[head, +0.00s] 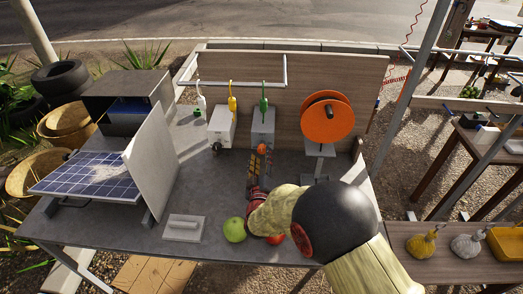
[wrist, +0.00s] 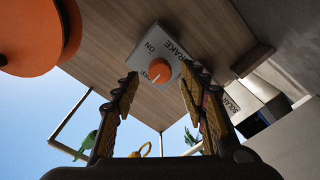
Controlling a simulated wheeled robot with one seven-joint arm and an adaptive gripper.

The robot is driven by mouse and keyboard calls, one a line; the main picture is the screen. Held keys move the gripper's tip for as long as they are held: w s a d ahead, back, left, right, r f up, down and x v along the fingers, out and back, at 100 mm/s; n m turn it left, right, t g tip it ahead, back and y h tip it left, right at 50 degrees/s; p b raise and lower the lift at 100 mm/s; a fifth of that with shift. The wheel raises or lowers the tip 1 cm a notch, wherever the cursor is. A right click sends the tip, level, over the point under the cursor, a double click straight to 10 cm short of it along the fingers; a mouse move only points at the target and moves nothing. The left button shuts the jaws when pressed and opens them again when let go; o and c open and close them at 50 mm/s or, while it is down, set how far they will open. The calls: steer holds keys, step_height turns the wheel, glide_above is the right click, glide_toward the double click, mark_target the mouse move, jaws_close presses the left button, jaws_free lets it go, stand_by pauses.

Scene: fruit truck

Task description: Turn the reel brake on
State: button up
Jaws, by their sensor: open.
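The reel brake is a grey box (head: 262,128) on the wooden back board, with a round orange knob (head: 262,148) on its front. In the wrist view the knob (wrist: 160,71) sits on a pale plate (wrist: 160,48) lettered BRAKE and ON, upside down. My gripper (head: 258,172) is open in front of the knob. In the wrist view its fingertips (wrist: 158,80) stand either side of the knob, with no clear contact.
An orange reel (head: 326,118) stands right of the brake. A white box (head: 221,127) with a dark knob is left of it, lettered SOLAR in the wrist view. A green apple (head: 234,230), a solar panel (head: 88,178) and a grey upright panel (head: 150,160) are on the table (head: 195,256).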

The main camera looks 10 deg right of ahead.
mark_target(262, 151)
steer(key=shift+b+x, duration=0.3)
steer(key=shift+x, duration=2)
steer(key=c, duration=1.1)
jaws_close()
